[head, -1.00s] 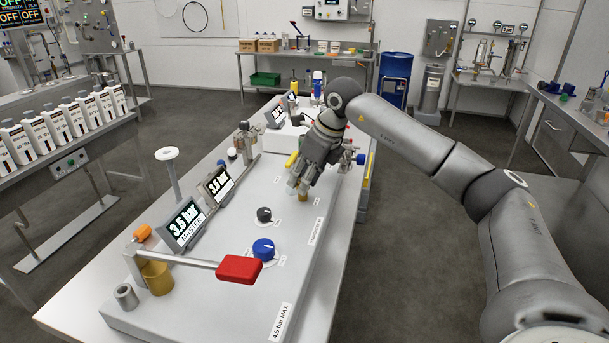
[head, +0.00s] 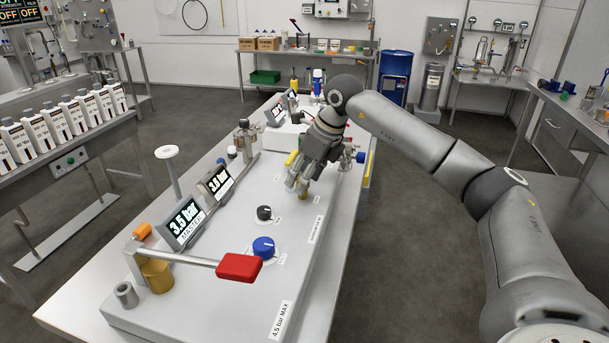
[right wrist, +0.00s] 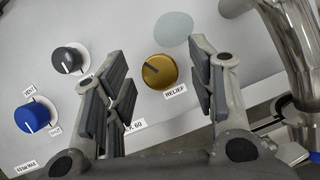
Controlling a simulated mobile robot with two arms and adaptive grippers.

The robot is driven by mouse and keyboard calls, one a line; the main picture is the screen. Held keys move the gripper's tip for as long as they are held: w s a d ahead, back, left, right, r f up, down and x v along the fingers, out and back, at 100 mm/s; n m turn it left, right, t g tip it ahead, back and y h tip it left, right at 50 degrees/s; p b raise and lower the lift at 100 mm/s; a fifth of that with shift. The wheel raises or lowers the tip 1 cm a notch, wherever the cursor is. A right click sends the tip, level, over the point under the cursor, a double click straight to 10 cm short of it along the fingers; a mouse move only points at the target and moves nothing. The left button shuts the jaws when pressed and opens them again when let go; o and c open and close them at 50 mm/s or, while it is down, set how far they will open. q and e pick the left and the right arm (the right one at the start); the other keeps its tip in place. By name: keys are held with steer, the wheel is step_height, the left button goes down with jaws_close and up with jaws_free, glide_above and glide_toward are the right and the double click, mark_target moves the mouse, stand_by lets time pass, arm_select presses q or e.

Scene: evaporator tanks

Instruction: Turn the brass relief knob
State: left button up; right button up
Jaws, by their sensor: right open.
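The brass relief knob (right wrist: 160,71) is round, with a dark pointer mark, and sits on the light grey panel above a RELIEF label. In the head view the knob (head: 303,195) shows just below my right gripper (head: 297,183). In the right wrist view my right gripper (right wrist: 155,60) is open, with one finger on each side of the knob in the picture. Gaps show between both fingers and the knob; I cannot tell how far above it the tips are. My left gripper is not in view.
A black knob (head: 264,214) and a blue knob (head: 263,249) stand on the panel nearer the camera. A red-handled lever (head: 239,268) reaches across the near end. Two pressure displays (head: 183,226) stand on the left. Metal pipework (right wrist: 290,45) lies close to the right finger.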

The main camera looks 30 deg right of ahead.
steer(key=v, duration=1.2)
steer(key=shift+d+f, duration=0.1)
